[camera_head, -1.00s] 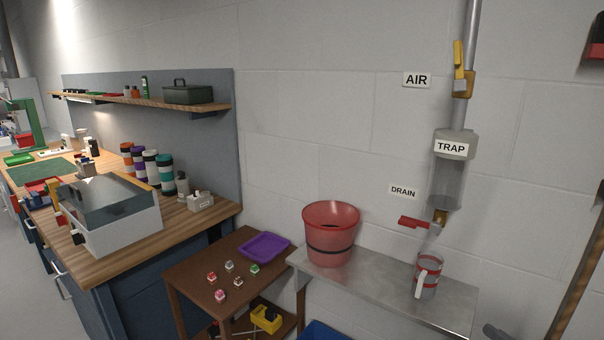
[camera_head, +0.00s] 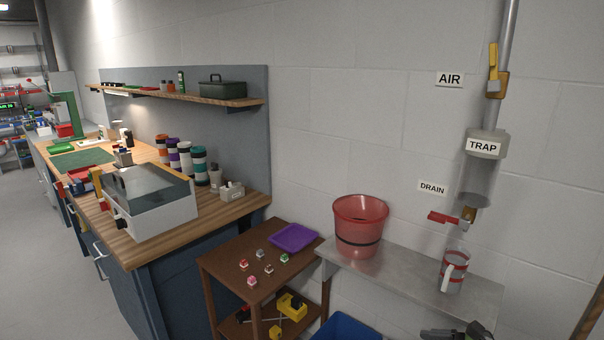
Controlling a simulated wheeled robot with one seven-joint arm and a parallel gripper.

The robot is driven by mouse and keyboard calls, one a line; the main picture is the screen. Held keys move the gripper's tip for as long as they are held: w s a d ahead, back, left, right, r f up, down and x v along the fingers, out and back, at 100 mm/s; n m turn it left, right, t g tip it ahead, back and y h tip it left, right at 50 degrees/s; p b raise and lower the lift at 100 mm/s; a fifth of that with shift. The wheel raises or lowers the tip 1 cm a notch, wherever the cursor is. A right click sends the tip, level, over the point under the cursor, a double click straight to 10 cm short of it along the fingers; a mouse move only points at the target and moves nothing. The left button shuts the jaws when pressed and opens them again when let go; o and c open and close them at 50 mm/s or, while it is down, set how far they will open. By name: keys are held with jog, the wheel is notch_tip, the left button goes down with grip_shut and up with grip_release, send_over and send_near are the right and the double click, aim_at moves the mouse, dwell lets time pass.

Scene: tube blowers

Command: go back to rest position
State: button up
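A dark part at the bottom edge, right of centre, looks like the top of my gripper (camera_head: 456,334). Most of it is cut off by the frame, so its fingers and anything in them are hidden. It is in front of the metal shelf (camera_head: 400,263), below the mug (camera_head: 453,272). The mug is clear with red bands and a white handle, and stands upright on the shelf under the trap pipe's outlet. The red bucket (camera_head: 360,226) stands upright to its left.
The clear trap (camera_head: 480,183) hangs on the wall pipe, with a red drain handle (camera_head: 443,217) and a yellow air valve (camera_head: 494,85). A brown cart (camera_head: 220,262) holds a purple tray (camera_head: 294,238) and several small blocks. A wooden workbench (camera_head: 150,247) is at left; floor beyond it is clear.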

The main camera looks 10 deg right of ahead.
jog(key=s+a+r+n+g+h+p, duration=0.1)
jog(key=s+a+r+n+g+h, duration=0.2)
jog(key=a+n, duration=0.35)
jog(key=s+a+r+n+g+h+p, duration=0.1)
jog(key=a+r+n+g+h, duration=0.2)
jog(key=a+n+g, duration=0.4)
jog(key=s+a+r+n+t+h+p, duration=0.1)
jog(key=s+a+r+n+t, duration=0.2)
jog(key=s+a+r+n, duration=0.1)
jog(key=s+a+r+n+t+h+p, duration=0.1)
jog(key=s+a+r+n+t+p, duration=0.1)
jog(key=s+r+n, duration=0.4)
jog(key=s+a+r+t, duration=0.1)
jog(key=s+a+r, duration=0.1)
jog(key=r, duration=0.3)
jog(key=shift+s+a+t+h, duration=0.3)
jog(key=shift+s, duration=0.45)
jog(key=shift+n, duration=0.25)
